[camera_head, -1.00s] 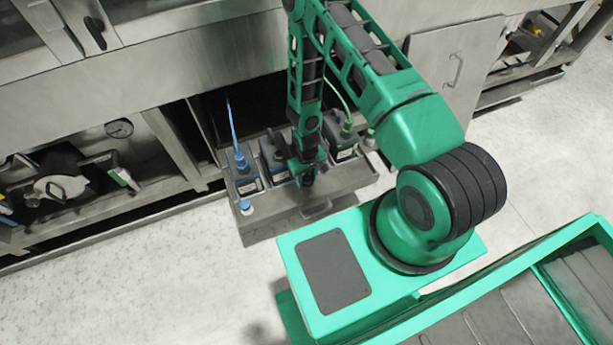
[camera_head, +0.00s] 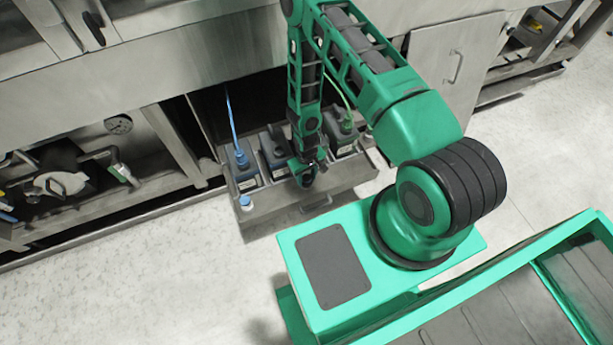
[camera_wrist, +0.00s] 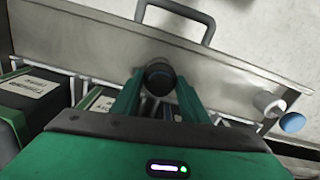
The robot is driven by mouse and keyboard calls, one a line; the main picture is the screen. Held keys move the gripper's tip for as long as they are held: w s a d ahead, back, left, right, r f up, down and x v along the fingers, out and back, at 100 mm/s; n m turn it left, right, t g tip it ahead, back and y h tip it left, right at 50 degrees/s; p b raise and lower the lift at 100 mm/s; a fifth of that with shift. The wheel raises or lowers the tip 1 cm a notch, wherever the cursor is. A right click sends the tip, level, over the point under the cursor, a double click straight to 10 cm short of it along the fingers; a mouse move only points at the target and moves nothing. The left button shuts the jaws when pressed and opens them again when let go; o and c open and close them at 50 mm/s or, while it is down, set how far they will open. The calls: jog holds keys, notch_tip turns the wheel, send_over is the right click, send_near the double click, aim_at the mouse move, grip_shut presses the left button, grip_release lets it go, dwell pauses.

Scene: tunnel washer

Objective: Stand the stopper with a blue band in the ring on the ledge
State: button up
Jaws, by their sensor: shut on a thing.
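My gripper (camera_wrist: 158,92) is shut on a dark round stopper (camera_wrist: 158,79) with a faint bluish edge, seen between the fingertips in the wrist view. In the head view my gripper (camera_head: 306,176) hangs over the front part of the pulled-out steel drawer. The held stopper's lower part is hidden. At the drawer's front left corner is a small white round piece (camera_head: 245,200) with a blue part. In the wrist view a white cylinder (camera_wrist: 268,103) and a blue disc (camera_wrist: 292,122) show there. I cannot tell whether this is the ring.
The drawer (camera_head: 275,208) holds several dark jugs. The left jug (camera_head: 242,172) has a blue hose and the right jug (camera_head: 342,138) a green one. A drawer handle (camera_wrist: 175,10) juts from the front. A steel cabinet overhangs behind. The left floor is clear.

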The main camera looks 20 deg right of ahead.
jog(key=shift+f, duration=0.5)
jog(key=shift+f, duration=0.45)
dwell(0.6)
jog(key=o, duration=2)
jog(key=shift+r, duration=4.5)
